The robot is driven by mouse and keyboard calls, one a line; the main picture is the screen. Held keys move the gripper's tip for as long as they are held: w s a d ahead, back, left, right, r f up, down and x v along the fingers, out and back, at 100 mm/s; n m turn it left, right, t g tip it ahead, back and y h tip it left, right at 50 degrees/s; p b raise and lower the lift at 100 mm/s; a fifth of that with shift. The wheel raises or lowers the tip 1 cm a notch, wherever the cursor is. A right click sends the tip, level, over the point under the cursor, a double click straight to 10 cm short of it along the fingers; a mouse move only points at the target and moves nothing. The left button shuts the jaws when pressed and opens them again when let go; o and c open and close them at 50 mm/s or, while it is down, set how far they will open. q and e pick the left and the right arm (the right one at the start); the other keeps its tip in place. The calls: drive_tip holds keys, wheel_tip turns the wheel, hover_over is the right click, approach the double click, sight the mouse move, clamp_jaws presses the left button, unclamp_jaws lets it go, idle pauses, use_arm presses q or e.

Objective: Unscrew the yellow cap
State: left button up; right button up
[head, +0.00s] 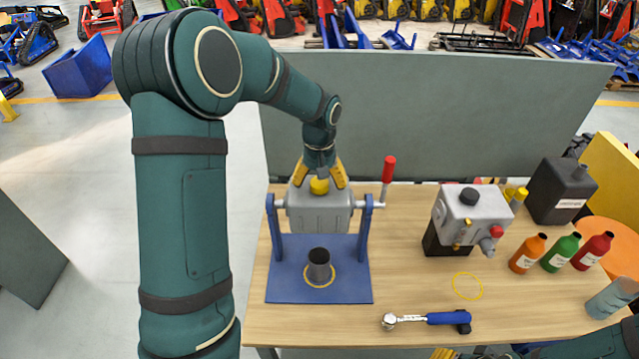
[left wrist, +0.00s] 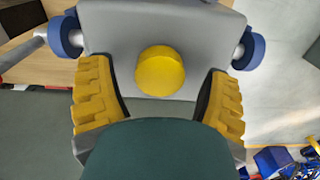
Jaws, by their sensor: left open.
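The yellow cap (head: 319,186) sits on top of a grey metal tank (head: 318,213). The tank hangs between the two posts of a blue stand (head: 320,285), with a red-handled crank (head: 389,170) at its right. My left gripper (head: 320,182) is over the tank with its yellow fingers apart, one on each side of the cap. In the left wrist view the round cap (left wrist: 160,71) lies between the fingers, with a gap on both sides. Of my right gripper, only yellow finger parts (head: 445,353) show at the bottom edge; most of it is cut off.
A dark cup (head: 319,266) stands on the blue base below the tank. A blue-handled wrench (head: 428,319) lies at the front of the wooden table (head: 400,280). A second grey machine (head: 470,217), several bottles (head: 558,253) and a black canister (head: 560,190) stand to the right. A grey panel (head: 430,115) rises behind.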

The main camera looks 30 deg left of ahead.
use_arm(q)
drive_tip(key=m, duration=0.5)
drive_tip(key=shift+p, duration=0.3)
drive_tip(key=m+p, duration=0.1)
drive_tip(key=m, duration=0.5)
drive_tip(key=c, duration=1.1)
drive_tip(key=n, duration=0.2)
drive_tip(key=shift+n+b, duration=0.3)
drive_tip(key=shift+b, duration=0.05)
drive_tip(key=n, duration=0.7)
